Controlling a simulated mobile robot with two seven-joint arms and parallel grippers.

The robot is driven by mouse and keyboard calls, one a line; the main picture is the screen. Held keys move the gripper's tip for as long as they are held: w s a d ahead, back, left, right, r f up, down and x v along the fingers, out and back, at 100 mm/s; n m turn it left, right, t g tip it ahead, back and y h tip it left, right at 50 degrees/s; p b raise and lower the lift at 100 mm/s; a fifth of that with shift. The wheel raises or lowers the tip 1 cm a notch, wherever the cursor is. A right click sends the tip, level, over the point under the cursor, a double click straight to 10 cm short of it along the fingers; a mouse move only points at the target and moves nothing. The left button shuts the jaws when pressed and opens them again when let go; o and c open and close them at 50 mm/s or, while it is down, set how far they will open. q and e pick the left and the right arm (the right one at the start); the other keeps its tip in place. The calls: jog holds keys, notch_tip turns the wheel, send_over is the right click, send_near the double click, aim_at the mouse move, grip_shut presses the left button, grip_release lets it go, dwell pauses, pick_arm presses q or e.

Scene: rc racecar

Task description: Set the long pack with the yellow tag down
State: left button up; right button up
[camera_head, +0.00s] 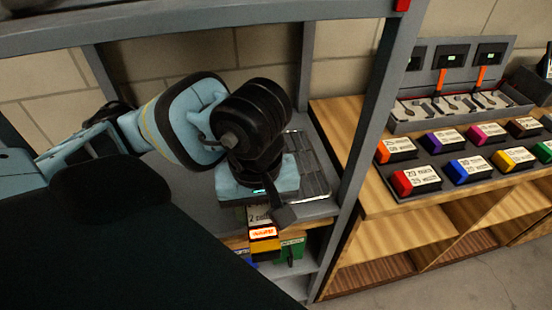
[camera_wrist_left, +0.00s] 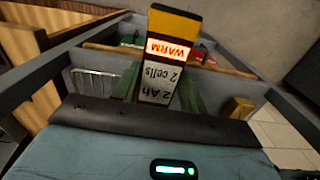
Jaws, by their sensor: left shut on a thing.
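My left gripper (camera_head: 264,212) points down beside the grey shelf and is shut on a pack. The held pack (camera_head: 263,234) has a white label, a glowing orange-red tag and a dark yellow end. In the left wrist view the held pack (camera_wrist_left: 165,70) lies between the fingers (camera_wrist_left: 158,88), its label reading "2 Ah 2 cells" and its tag "WARM". The gripper body hides part of it in the head view. I cannot tell whether its far end touches anything. My right gripper is not in view.
A wire rack (camera_head: 311,170) lies on the grey shelf. Green (camera_head: 291,247) and blue (camera_head: 243,255) items sit below the gripper. A grey post (camera_head: 360,150) stands to the right. Beyond it, a wooden bench (camera_head: 375,195) carries several coloured packs and a charger unit (camera_head: 460,105).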

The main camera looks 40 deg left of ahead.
pick_arm(q)
jog(key=shift+a, duration=0.1)
jog(key=w+a, duration=0.2)
jog(key=w, duration=0.2)
jog(key=w+a, duration=0.2)
jog(key=w, duration=0.3)
jog(key=w+a+f, duration=0.1)
jog(key=w+a, duration=0.1)
jog(key=w, duration=0.3)
jog(key=shift+a+f, duration=0.1)
jog(key=shift+a, duration=0.15)
jog(key=shift+w+f+p, duration=0.15)
jog(key=shift+f+p, duration=0.2)
jog(key=shift+f, duration=1.45)
jog(key=shift+f, duration=0.2)
jog(key=o, duration=1.2)
jog(key=shift+r, duration=3.9)
